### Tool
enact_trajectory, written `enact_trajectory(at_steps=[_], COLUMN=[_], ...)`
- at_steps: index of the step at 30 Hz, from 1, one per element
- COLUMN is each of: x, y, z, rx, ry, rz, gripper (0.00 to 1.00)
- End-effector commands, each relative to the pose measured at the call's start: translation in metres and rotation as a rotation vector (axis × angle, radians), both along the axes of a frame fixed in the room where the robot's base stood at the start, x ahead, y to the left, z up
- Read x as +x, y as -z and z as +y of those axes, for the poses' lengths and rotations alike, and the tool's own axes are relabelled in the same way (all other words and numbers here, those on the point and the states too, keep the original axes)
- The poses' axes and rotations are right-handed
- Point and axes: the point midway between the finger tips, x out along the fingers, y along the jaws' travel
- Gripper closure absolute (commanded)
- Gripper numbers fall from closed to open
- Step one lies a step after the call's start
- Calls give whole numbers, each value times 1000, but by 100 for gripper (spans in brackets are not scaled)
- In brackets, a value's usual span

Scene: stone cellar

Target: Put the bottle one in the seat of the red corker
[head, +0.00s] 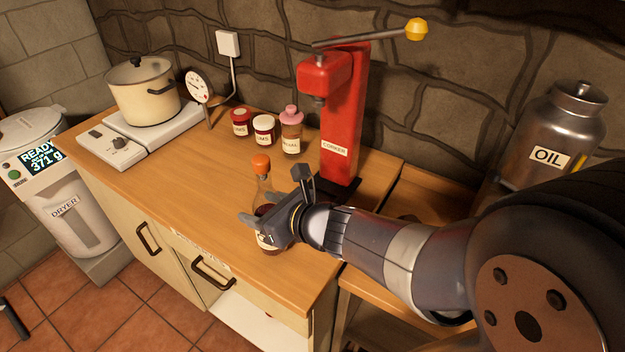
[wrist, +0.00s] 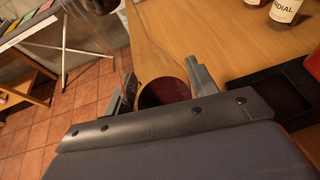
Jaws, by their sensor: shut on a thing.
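The bottle (head: 264,188), clear glass with an orange cap, dark red liquid and a pale label, is upright near the counter's front edge. My gripper (head: 252,222) is shut around its body; the arm hides part of it. In the wrist view, the bottle (wrist: 163,91) is between the fingers of my gripper (wrist: 160,84). I cannot tell if its bottom touches the counter. The red corker (head: 345,115) stands behind and right of the bottle, with a lever on top. Its dark base (head: 345,190) is partly hidden by my arm; it also shows in the wrist view (wrist: 262,92).
Behind the bottle stand two small jars (head: 263,130) (head: 240,123) and a pink-capped bottle (head: 291,133). A pot (head: 143,95) sits on a hotplate at the back left. An oil can (head: 560,125) is at right. The counter (head: 180,165) left of the bottle is clear.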

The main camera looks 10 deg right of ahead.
Motion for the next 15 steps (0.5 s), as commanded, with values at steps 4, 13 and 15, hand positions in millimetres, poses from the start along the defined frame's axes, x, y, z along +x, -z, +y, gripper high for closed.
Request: enact_trajectory(at_steps=[4, 13, 15], x=[17, 62, 72], y=[-3, -3, -3], z=[-17, -63, -73], rx=[2, 2, 3], ry=[7, 7, 7], rz=[2, 2, 1], gripper=[85, 85, 85])
